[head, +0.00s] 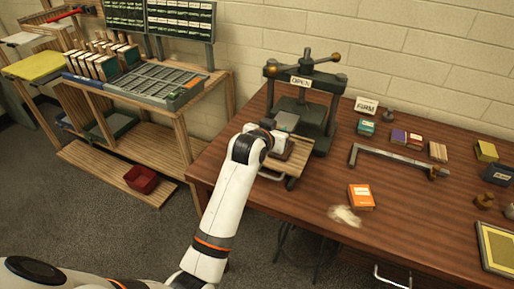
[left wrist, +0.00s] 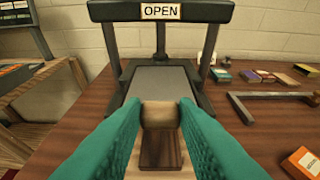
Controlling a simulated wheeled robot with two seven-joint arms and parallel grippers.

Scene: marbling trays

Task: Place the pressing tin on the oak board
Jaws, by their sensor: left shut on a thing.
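My left gripper (left wrist: 160,112) is shut on a brown wooden-looking piece (left wrist: 160,117) with a rounded top, held between the green fingers. A darker brown block shows just below it; I cannot tell whether they are one thing. A pale wooden board (head: 293,158), which looks like the oak board, lies under the gripper at the front of the press. A flat grey plate (left wrist: 160,80) lies beyond the fingers inside the press; it also shows in the head view (head: 285,121). No thing is clearly recognisable as the pressing tin. My right gripper is out of view.
The dark press (head: 303,84) with an OPEN sign stands just beyond the gripper. A metal bar (head: 392,158), an orange box (head: 361,196) and small boxes lie to the right on the brown table (head: 300,215). The table's front is mostly clear. A wooden rack (head: 180,120) stands left.

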